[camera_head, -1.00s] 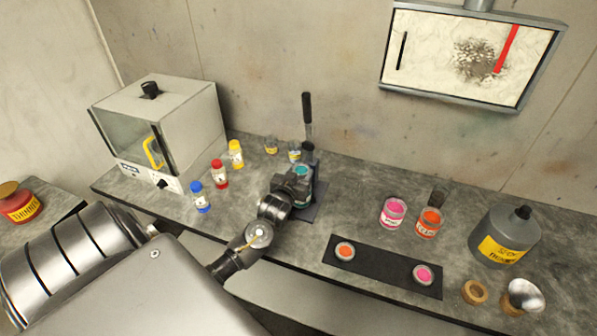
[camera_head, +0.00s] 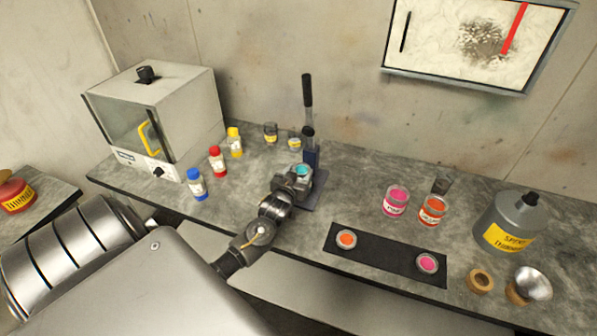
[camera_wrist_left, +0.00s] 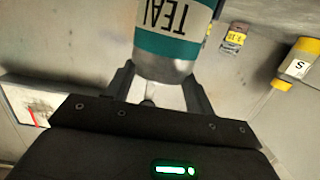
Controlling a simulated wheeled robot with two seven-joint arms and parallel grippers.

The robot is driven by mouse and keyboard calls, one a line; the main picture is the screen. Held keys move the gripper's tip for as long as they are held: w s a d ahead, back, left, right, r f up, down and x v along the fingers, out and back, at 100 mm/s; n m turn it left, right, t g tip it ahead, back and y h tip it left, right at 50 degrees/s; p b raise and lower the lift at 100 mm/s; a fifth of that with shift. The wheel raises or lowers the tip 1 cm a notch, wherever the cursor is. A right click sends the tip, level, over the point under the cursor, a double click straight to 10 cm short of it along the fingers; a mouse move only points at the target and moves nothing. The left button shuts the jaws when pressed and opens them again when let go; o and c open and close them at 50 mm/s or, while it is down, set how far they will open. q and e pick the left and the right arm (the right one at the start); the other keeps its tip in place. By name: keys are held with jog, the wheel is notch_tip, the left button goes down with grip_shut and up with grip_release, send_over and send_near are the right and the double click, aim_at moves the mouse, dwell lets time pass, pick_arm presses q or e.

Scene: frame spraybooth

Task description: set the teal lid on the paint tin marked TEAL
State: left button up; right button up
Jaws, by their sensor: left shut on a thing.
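My left gripper (camera_wrist_left: 160,88) is shut on the tin marked TEAL (camera_wrist_left: 172,50); its fingers sit on both sides of the tin in the left wrist view. The tin has a white label over a teal band. In the head view, my left gripper (camera_head: 290,186) is beside the lever press, with a round teal top (camera_head: 302,170) showing at its fingers. I cannot tell if that top is the teal lid or open paint, or if the tin touches the press base. No separate teal lid shows. My right gripper is not in view.
A lever press (camera_head: 310,150) stands behind the gripper. A black mat (camera_head: 385,255) holds an orange lid (camera_head: 346,239) and a pink lid (camera_head: 428,263). Pink (camera_head: 396,203) and orange (camera_head: 432,211) tins, a thinner can (camera_head: 507,225) and several small bottles stand around.

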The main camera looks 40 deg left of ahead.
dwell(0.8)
pick_arm(q)
jog(key=o, duration=1)
jog(key=shift+f, duration=0.1)
jog(key=shift+o, duration=0.2)
jog(key=shift+s+d, duration=0.15)
jog(key=shift+s, duration=0.3)
jog(key=b+v, duration=0.2)
jog(key=v, duration=0.8)
jog(key=shift+b, duration=0.35)
